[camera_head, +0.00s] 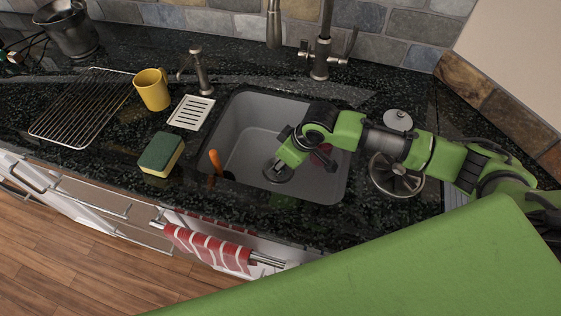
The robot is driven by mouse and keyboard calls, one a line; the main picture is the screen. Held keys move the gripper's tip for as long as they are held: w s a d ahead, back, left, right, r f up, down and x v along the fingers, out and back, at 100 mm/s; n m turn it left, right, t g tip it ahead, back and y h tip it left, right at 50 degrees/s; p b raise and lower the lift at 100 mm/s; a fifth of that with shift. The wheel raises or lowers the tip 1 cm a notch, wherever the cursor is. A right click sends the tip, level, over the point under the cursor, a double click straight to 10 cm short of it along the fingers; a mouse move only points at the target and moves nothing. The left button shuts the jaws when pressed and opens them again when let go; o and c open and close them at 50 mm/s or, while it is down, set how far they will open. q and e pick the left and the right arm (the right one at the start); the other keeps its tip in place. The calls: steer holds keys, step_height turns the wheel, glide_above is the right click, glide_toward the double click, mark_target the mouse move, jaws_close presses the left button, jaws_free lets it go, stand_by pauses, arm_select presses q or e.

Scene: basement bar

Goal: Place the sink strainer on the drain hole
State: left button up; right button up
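The grey sink (240,140) is set into the dark counter. A round grey metal piece (279,177) lies at the sink bottom, where the drain is. I cannot tell whether it is the bare drain or the strainer in it. My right arm reaches in from the right, and my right gripper (281,163) points down just over this round piece, partly covering it. Its fingertips are too small and hidden to show whether they hold anything. My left gripper is not in view.
A faucet (320,60) stands behind the sink. An orange-handled utensil (215,163) leans at the left rim; a red item (325,158) is partly behind my arm.

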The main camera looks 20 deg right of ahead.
steer(key=v, duration=1.2)
steer(key=shift+r, duration=0.15)
